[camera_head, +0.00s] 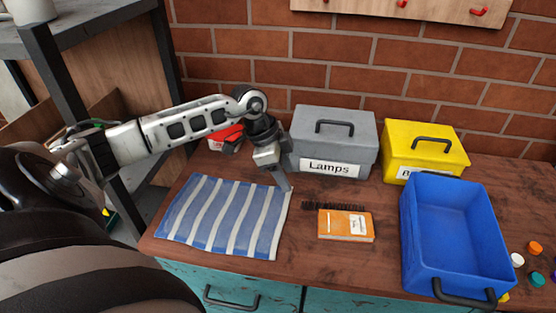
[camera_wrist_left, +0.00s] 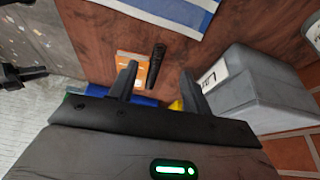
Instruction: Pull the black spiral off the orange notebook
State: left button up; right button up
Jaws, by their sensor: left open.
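The orange notebook (camera_head: 346,228) lies flat on the brown table, right of the striped cloth. The black spiral (camera_head: 333,206) runs along its far edge and sticks out past its left end. In the left wrist view the notebook (camera_wrist_left: 128,68) and spiral (camera_wrist_left: 157,66) lie beyond my fingers, the spiral between them in the picture. My left gripper (camera_head: 284,183) is open and empty, above the table to the left of the notebook and apart from it; its fingers (camera_wrist_left: 158,82) also show in the left wrist view. My right gripper is not in view.
A blue-and-white striped cloth (camera_head: 225,216) lies at left. A grey "Lamps" box (camera_head: 355,143) and a yellow box (camera_head: 425,157) stand behind. An empty blue crate (camera_head: 452,238) stands right of the notebook. Small caps (camera_head: 535,248) lie at far right. Table around the notebook is clear.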

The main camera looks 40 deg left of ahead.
aim_at(301, 203)
pick_arm(q)
jog(key=b+x, duration=0.7)
jog(key=x, duration=0.2)
jog(key=shift+f, duration=0.15)
jog(key=shift+w+d+f+b, duration=0.15)
jog(key=shift+f+b, duration=0.2)
jog(key=shift+b, duration=0.05)
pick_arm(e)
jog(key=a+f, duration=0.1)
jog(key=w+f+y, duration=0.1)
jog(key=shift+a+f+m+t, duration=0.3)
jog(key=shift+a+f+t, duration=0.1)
